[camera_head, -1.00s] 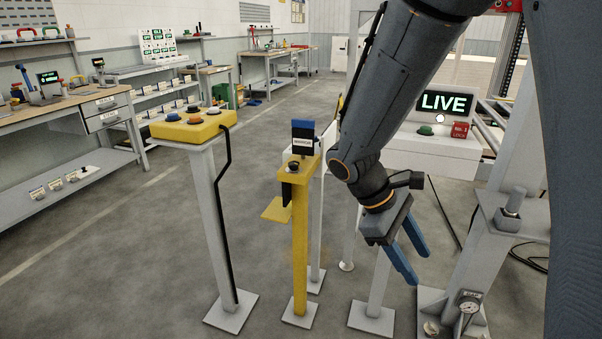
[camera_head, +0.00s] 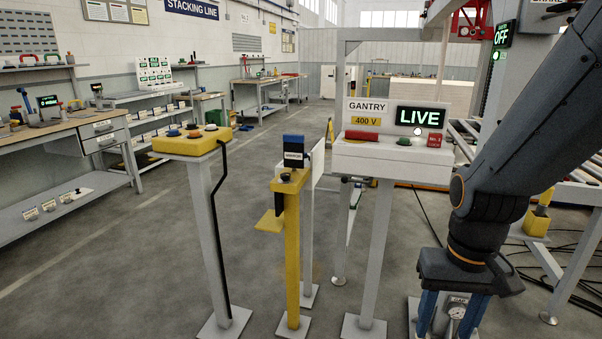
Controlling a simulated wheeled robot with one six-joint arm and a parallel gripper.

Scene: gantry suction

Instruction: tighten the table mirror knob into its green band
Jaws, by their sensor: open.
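My gripper (camera_head: 450,316) points down at the bottom right, its two blue fingers apart and nothing visibly held between them. A small round dial gauge (camera_head: 457,312) with a pale face and a label shows between the fingers, seemingly behind them; its markings are too small to read. A yellow post (camera_head: 292,250) left of my gripper carries a small dark knob (camera_head: 286,177) and a blue-topped black panel (camera_head: 293,150) with a white label. I cannot tell which part is the table mirror knob, and I see no green band.
A grey pedestal with a white console (camera_head: 392,162) reading GANTRY 400 V and LIVE stands left of my arm. A yellow button box (camera_head: 190,143) is on a post at left.

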